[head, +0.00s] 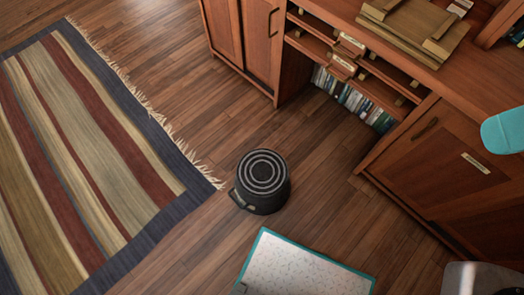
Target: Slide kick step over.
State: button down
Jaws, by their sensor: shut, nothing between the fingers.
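The kick step (264,175) is a round, dark stool with pale concentric rings on its top. It stands upright on the wooden floor near the middle of the head view, between the striped rug and the wooden cabinets. A small grey handle-like part shows low on its left side. Nothing is touching it that I can see. My gripper is not in this view.
A striped, fringed rug (100,160) lies at left, its corner close to the step. Wooden cabinets (430,165) with a low row of books (352,100) stand at right. A teal-edged speckled panel (305,268) is at the bottom. Bare floor surrounds the step.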

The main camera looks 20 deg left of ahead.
aim_at(261, 187)
jog(key=k, duration=1.2)
jog(key=u, duration=0.2)
jog(key=i, duration=1.5)
jog(key=u, duration=0.65)
